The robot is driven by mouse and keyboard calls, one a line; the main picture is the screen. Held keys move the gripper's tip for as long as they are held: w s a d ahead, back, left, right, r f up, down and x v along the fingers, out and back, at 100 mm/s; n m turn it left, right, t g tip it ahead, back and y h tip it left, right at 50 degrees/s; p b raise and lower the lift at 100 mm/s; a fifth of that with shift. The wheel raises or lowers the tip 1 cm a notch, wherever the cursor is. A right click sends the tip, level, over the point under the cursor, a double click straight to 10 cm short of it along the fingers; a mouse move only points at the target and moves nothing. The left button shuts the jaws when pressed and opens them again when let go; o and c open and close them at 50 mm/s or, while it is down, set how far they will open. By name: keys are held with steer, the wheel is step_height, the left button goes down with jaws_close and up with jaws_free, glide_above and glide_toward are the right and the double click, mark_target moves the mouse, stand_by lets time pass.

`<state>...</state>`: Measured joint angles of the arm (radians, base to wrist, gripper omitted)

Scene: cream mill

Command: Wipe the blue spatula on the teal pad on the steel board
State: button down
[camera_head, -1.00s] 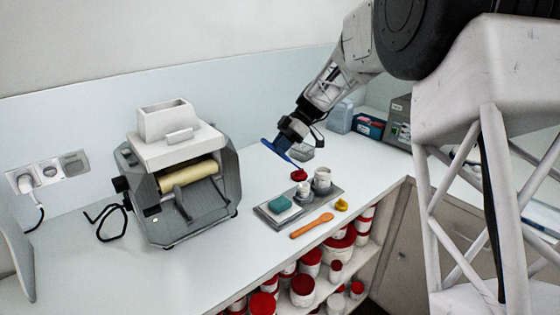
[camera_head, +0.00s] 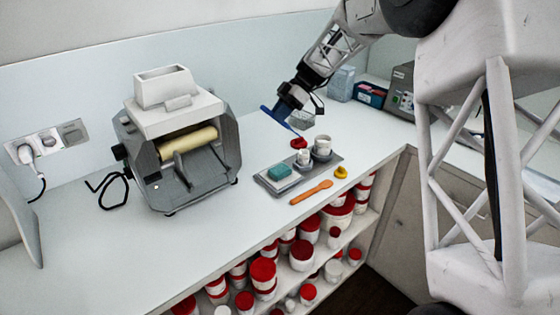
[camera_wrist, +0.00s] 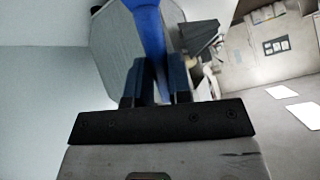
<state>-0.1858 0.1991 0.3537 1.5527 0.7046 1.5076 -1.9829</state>
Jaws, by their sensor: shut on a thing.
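My gripper (camera_head: 288,105) is shut on the blue spatula (camera_head: 276,117), which it holds in the air above the counter, behind the steel board. In the wrist view the blue spatula (camera_wrist: 150,30) runs up from between my gripper's dark fingers (camera_wrist: 158,75). The teal pad (camera_head: 279,171) lies at the left end of the steel board (camera_head: 294,184). White jars (camera_head: 323,143) stand at the board's right end. The spatula is apart from the pad, up and behind it. Its lower end is small and hard to make out near the red lid.
The mill (camera_head: 180,145) stands to the left. Several red-lidded jars (camera_head: 302,255) fill the shelf below. The counter between mill and board is clear.

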steer(key=shift+a, duration=0.1)
steer(key=m+t, duration=0.1)
steer(key=a+f+m+t, duration=0.1)
steer(key=shift+s+a+m+y, duration=0.15)
steer(key=shift+a+m+y, duration=0.15)
steer(key=shift+y, duration=0.1)
steer(key=shift+s+a+f+m+t+h, duration=0.1)
steer(key=shift+a+f+m+t+h, duration=0.2)
steer(key=shift+m+t, duration=1.1)
steer(key=shift+s+a+f+m+t+h, duration=0.15)
steer(key=shift+a+f+m+t, duration=0.3)
steer(key=shift+m+t, duration=1)
steer(key=shift+w+a+f+m+t+h, duration=0.1)
steer(key=shift+a+f+m+t+h, duration=0.4)
steer(key=shift+m, duration=1.65)
steer(key=shift+d+r+y, duration=0.15)
steer(key=shift+y, duration=0.1)
steer(key=shift+f, duration=0.25)
steer(key=shift+f, duration=2.15)
steer(key=shift+f, duration=0.4)
